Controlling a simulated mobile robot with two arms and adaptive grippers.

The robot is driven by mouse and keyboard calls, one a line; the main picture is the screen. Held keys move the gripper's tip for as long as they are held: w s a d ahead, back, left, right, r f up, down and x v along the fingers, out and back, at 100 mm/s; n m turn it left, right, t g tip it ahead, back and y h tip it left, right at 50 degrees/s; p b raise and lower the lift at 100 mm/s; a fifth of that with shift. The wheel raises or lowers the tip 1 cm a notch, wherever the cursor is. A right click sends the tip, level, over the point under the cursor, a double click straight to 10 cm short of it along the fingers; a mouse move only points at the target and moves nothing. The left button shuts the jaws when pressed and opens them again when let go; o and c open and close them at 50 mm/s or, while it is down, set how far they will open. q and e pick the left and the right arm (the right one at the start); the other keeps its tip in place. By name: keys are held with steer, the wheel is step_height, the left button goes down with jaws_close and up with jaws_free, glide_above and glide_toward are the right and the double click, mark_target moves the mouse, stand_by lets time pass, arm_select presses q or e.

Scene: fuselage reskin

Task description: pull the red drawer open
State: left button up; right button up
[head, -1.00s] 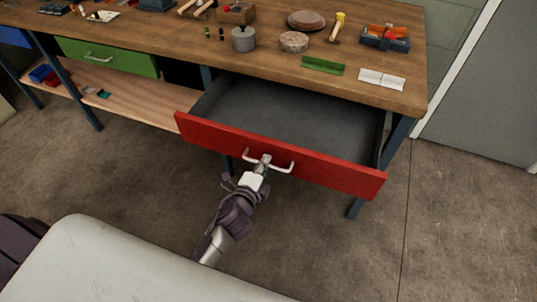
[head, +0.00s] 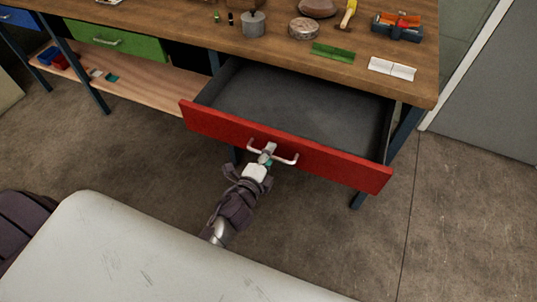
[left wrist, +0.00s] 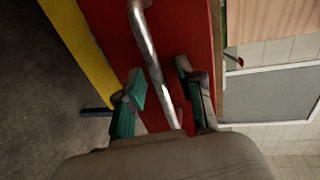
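The red drawer (head: 330,165) is pulled well out of the bench, and its grey inside looks empty. Its silver bar handle (head: 284,160) is on the front. My left gripper (head: 266,156) is at the middle of this handle. In the left wrist view, the handle (left wrist: 148,48) runs between the two teal-padded fingers (left wrist: 160,94). The fingers are apart, with a visible gap to the bar on each side. The red front (left wrist: 180,30) fills the space behind them. My right gripper is not in view.
The wooden bench top (head: 300,62) carries a grey pot (head: 254,24), a green piece (head: 333,51), a white piece (head: 391,69) and an orange-grey toolbox (head: 398,26). A green drawer (head: 116,40) is shut at left. The floor (head: 330,235) before the drawer is clear.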

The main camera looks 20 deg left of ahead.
arm_select(q)
steer(key=shift+s, duration=0.1)
steer(key=v, duration=1.2)
steer(key=s+d+f+n+g, duration=0.1)
steer(key=s+f+n+g, duration=0.25)
steer(key=f, duration=0.85)
steer(key=s+f+n+g, duration=0.3)
steer(key=s+f, duration=0.1)
steer(key=f, duration=0.9)
steer(key=s+a+f+n+g, duration=0.3)
steer(key=s+f, duration=0.5)
steer(key=s, duration=0.3)
steer(key=s+a+f+n+g+p, duration=0.1)
steer(key=s+a+f+n+g, duration=0.2)
steer(key=s+f, duration=0.6)
steer(key=s+n+g, duration=0.2)
steer(key=n, duration=0.1)
steer(key=shift+s+a+f+y, duration=0.15)
steer(key=shift+s+f+y, duration=0.1)
steer(key=shift+s+y, duration=0.05)
